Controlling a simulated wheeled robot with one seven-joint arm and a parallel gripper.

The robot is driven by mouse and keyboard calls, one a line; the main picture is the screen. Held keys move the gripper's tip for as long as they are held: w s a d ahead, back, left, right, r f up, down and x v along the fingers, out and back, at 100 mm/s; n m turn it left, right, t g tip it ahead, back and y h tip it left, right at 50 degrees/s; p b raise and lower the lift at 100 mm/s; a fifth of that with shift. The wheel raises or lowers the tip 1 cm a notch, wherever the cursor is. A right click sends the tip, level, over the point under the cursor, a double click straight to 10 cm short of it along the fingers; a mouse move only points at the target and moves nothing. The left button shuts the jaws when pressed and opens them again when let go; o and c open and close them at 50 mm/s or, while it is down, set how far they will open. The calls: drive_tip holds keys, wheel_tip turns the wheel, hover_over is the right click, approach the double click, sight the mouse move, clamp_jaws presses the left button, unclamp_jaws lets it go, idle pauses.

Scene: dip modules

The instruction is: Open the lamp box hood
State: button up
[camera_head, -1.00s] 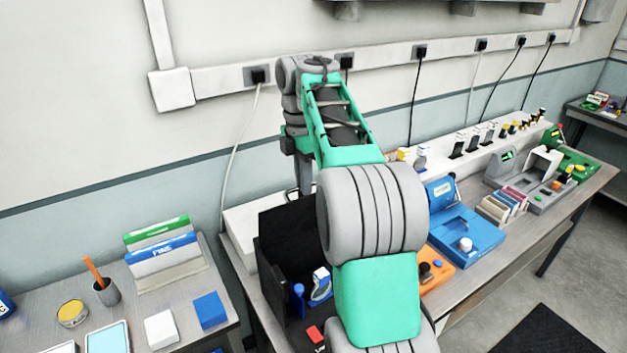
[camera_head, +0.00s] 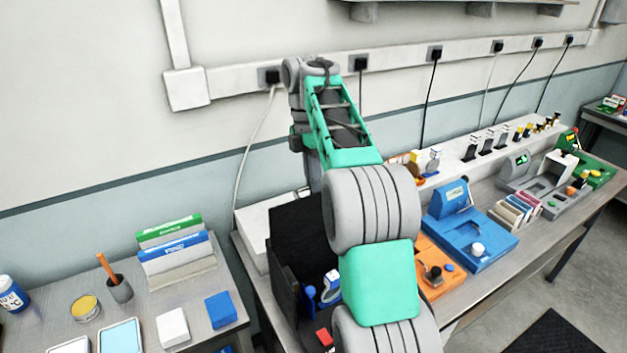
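A black box (camera_head: 298,236), which looks like the lamp box, stands on the middle bench. Its tall dark panels are upright, and a blue item and a red item show at its lower front. My arm hides its right side, so I cannot tell how its hood stands. My arm reaches over the box toward the wall. My gripper (camera_head: 314,174) points down at the back of the box, mostly hidden behind my arm. Its fingertips do not show, and I cannot tell whether it touches the box.
A white case (camera_head: 262,226) stands left of the box. An orange device (camera_head: 436,268) and a blue device (camera_head: 474,236) stand to its right. A long white rack (camera_head: 490,146) runs along the wall. The left table (camera_head: 215,285) holds boxes and a pencil cup (camera_head: 119,289).

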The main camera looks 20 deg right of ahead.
drive_tip(key=o, duration=0.5)
drive_tip(key=shift+d, duration=0.15)
drive_tip(key=shift+c, duration=0.2)
drive_tip(key=shift+r, duration=0.25)
wheel_tip(320, 180, up, 3)
drive_tip(key=shift+s+r, duration=0.1)
drive_tip(key=shift+s, duration=0.05)
drive_tip(key=s+a+r, duration=0.2)
drive_tip(key=s+r, duration=0.7)
drive_tip(key=s, duration=0.4)
drive_tip(key=shift+s+a+b, duration=0.25)
drive_tip(key=shift+a+b, duration=0.05)
drive_tip(key=shift+b, duration=0.05)
drive_tip(key=shift+r, duration=0.1)
